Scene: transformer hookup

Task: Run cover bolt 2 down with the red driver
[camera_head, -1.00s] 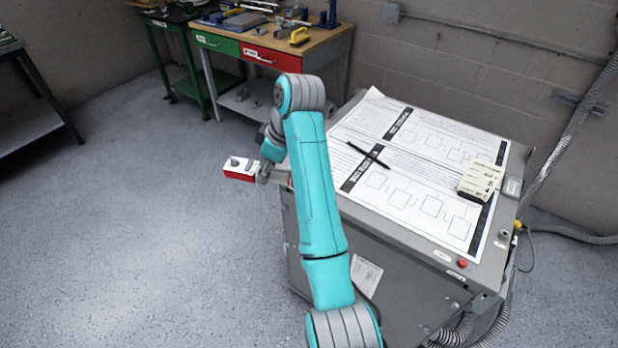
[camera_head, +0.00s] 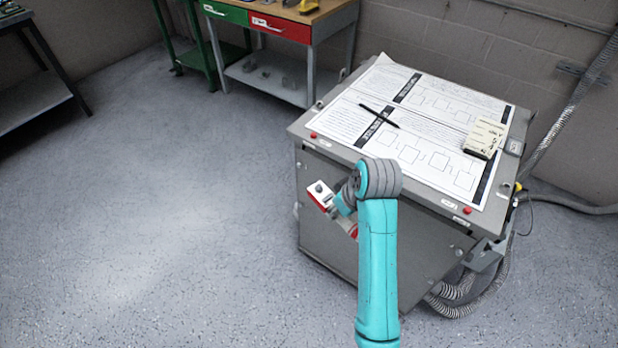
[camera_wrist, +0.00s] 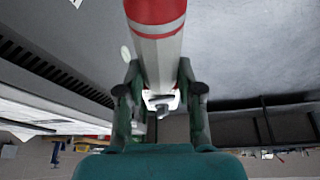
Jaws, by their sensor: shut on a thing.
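The red driver (camera_head: 320,194) has a red and white body and is held in my gripper (camera_head: 345,207) in front of the cabinet's front face. In the wrist view, the driver (camera_wrist: 158,40) runs between the two fingers of my gripper (camera_wrist: 160,75), which are shut on it. The grey cabinet (camera_head: 425,245) stands at centre right. Two red round heads, left (camera_head: 312,135) and right (camera_head: 467,210), sit on its front top edge beside small white labels. I cannot read which is cover bolt 2. The driver is apart from both heads.
Paper diagrams (camera_head: 440,115), a black pen (camera_head: 379,116) and a cream box (camera_head: 484,138) lie on the cabinet top. Hoses (camera_head: 462,300) run at its right. A workbench (camera_head: 290,20) stands behind. The floor at left is clear.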

